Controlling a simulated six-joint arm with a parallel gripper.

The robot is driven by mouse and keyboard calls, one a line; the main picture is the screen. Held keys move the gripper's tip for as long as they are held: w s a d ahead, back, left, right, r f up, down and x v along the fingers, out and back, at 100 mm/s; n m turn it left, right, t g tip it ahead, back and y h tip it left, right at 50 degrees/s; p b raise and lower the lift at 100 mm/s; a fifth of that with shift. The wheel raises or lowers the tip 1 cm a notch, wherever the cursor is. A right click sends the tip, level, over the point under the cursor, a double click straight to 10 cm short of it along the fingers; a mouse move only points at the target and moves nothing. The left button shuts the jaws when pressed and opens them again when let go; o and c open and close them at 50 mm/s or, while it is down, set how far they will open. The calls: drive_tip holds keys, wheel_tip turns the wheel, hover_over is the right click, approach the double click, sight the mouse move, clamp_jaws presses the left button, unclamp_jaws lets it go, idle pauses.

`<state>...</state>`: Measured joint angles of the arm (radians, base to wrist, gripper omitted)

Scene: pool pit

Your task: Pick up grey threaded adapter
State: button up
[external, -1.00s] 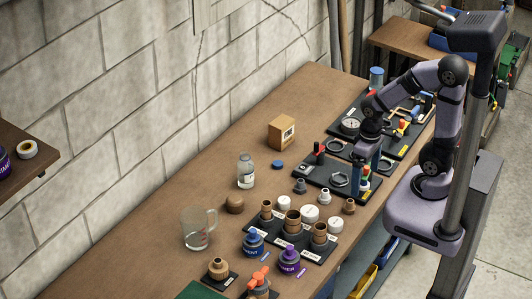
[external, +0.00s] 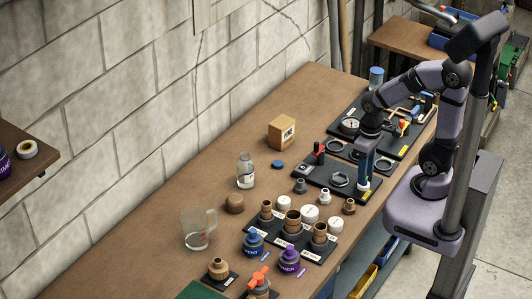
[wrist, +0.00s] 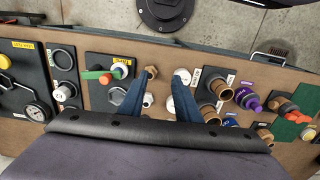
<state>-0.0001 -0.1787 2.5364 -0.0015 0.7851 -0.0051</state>
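The grey threaded adapter (external: 300,186) stands on the bench in the external view, just left of the black fittings board's near corner. A whiter threaded fitting (external: 324,197) stands to its right. My gripper (external: 365,183) is over the right end of that board, to the right of the adapter and apart from it. In the wrist view my gripper (wrist: 153,90) has its two blue fingers spread with nothing held. The white fitting (wrist: 147,100) and a brass fitting (wrist: 151,72) show between the fingers. I cannot make out the grey adapter there; the gripper body may hide it.
The black fittings board (external: 318,177) carries a hex nut ring and valve parts. Brass couplings (external: 292,221) on another black board, white round caps (external: 310,214) and a glass bottle (external: 246,171) stand nearby.

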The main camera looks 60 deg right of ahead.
drive_tip(key=w+f+n+t+h+b, duration=0.2)
drive_tip(key=w+n+t+h+b, duration=0.4)
drive_tip(key=w+n+b, duration=1.1)
drive_tip(key=s+a+r+n+t+h+b, duration=0.1)
drive_tip(key=a+r+n+t+h+b, duration=0.35)
drive_tip(key=n+b, duration=0.95)
drive_tip(key=m+y+b, duration=0.2)
drive_tip(key=m, duration=0.1)
approach(301, 183)
drive_tip(key=shift+x, duration=3.1)
drive_tip(key=shift+f, duration=0.1)
